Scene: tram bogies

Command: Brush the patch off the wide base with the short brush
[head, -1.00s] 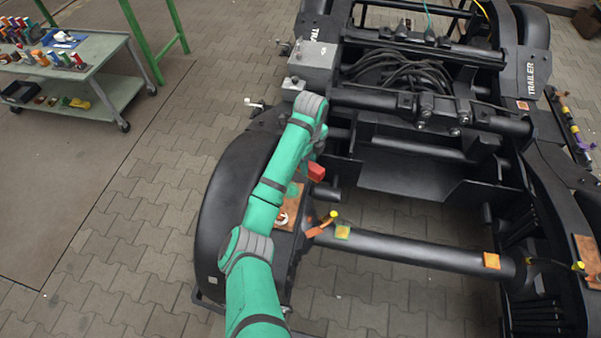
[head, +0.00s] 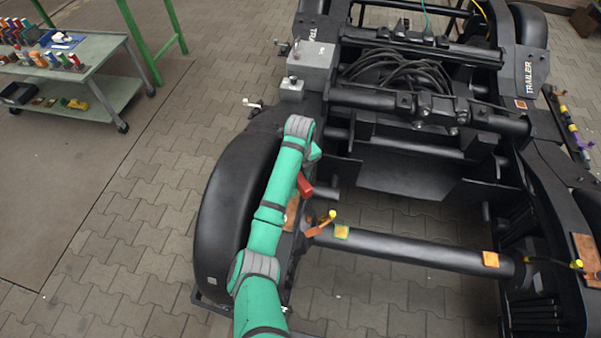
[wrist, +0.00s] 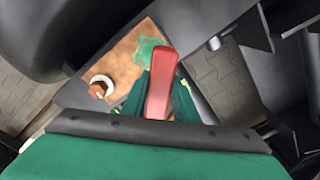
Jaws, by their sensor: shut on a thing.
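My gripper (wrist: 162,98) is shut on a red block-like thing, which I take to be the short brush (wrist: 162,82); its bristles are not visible. The brush also shows as a small red shape beside my arm in the head view (head: 305,187). An orange-brown plate (wrist: 118,62), perhaps the wide base, lies beyond the fingers. A green patch (wrist: 146,50) is on it, just left of the brush's far end. Whether the brush touches the patch I cannot tell. In the head view my arm covers most of the plate (head: 292,211) and the patch is hidden.
A white ring with a brown middle (wrist: 100,87) sits on the plate, left of the brush. A black curved fender (head: 228,210) stands left of my arm. A dark axle tube (head: 410,250) with coloured squares runs right. A tool cart (head: 105,75) stands far left.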

